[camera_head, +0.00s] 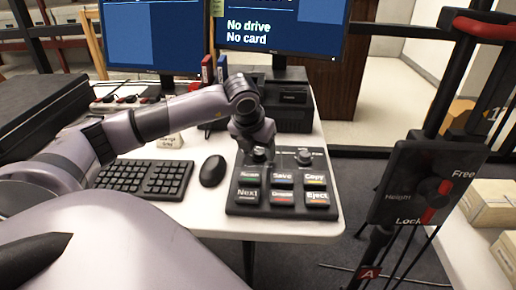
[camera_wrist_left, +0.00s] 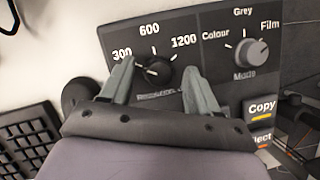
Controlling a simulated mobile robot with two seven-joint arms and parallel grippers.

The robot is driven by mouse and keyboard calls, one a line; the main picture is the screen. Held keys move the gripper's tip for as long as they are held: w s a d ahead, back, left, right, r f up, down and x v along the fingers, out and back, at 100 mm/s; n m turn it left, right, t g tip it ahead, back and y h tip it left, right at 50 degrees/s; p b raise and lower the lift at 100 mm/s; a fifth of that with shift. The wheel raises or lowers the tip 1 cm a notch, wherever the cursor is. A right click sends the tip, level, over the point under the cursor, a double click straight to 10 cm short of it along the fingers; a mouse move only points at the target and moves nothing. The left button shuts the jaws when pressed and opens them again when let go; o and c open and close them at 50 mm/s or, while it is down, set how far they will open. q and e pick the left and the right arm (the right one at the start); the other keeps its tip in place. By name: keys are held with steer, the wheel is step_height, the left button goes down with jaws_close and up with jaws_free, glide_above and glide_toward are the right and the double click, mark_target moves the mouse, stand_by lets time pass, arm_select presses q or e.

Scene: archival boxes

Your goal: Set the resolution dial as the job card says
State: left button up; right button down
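The black resolution dial (camera_wrist_left: 157,70) is on the dark control panel (camera_wrist_left: 115,40), with 300, 600 and 1200 marked around it. Its light mark appears to face left, towards 300. My left gripper (camera_wrist_left: 158,67) is over the panel with its fingers apart, one on each side of the dial; a clear gap to the dial shows on the right. In the head view my left gripper (camera_head: 257,153) comes down at the panel's back left and hides most of the dial. A small cream card (camera_head: 170,141) stands behind the keyboard; its text is mostly unreadable. My right gripper is not in view.
The grey mode dial (camera_wrist_left: 248,52) is right of the resolution dial, pointing towards Film. Panel buttons (camera_head: 283,178) lie in front. A mouse (camera_head: 213,171) and keyboard (camera_head: 145,178) are left. A monitor (camera_head: 285,25) reads "No drive, No card". A Free/Lock stand (camera_head: 425,185) is right.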

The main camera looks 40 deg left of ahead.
arm_select(q)
steer(key=v, duration=0.7)
steer(key=shift+p, duration=0.35)
steer(key=shift+r, duration=0.1)
stand_by(0.4)
